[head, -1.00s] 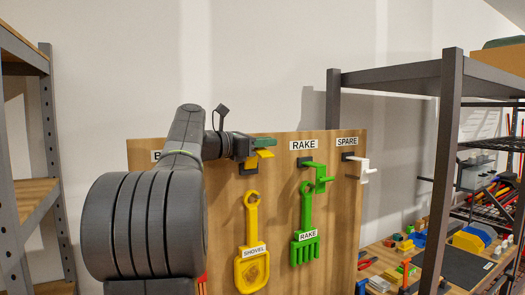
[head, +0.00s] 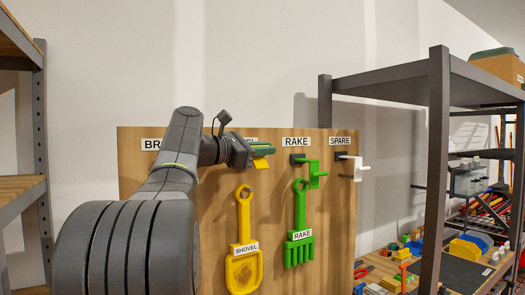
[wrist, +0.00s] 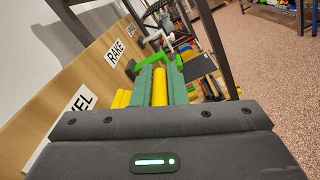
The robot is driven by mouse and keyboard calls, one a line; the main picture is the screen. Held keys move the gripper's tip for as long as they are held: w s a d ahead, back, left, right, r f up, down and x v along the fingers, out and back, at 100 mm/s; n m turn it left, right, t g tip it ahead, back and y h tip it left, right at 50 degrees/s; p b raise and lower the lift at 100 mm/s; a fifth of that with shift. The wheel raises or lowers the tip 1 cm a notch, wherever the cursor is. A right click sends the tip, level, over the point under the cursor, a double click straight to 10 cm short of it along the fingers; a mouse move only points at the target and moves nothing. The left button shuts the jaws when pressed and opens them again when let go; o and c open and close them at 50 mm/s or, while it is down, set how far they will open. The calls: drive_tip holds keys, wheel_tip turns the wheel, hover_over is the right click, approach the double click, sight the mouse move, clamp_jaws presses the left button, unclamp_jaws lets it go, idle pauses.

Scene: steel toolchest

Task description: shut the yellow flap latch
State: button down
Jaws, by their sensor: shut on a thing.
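The yellow flap latch (head: 261,163) is on the wooden pegboard above the yellow shovel, partly hidden by my gripper. My gripper (head: 262,148) has green fingers and reaches in from the left at the latch. In the wrist view, a yellow bar (wrist: 159,88) of the latch lies between the two green fingers, which are closed on it. More yellow (wrist: 121,98) shows left of the fingers, by the board. The latch's mount on the board is hidden.
The yellow shovel (head: 243,265) hangs below the latch. Right of it are the green rake (head: 299,238), a green flap latch (head: 314,173) and a white one (head: 352,165). A grey steel shelf (head: 438,170) stands at the right.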

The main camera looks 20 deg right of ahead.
idle(0.3)
drive_tip(key=c, duration=1.7)
unclamp_jaws()
drive_tip(key=a, duration=0.4)
drive_tip(key=s+a+b, duration=0.1)
drive_tip(key=a, duration=0.4)
drive_tip(key=s+a+b, duration=0.1)
drive_tip(key=a, duration=0.3)
drive_tip(key=shift+a, duration=0.35)
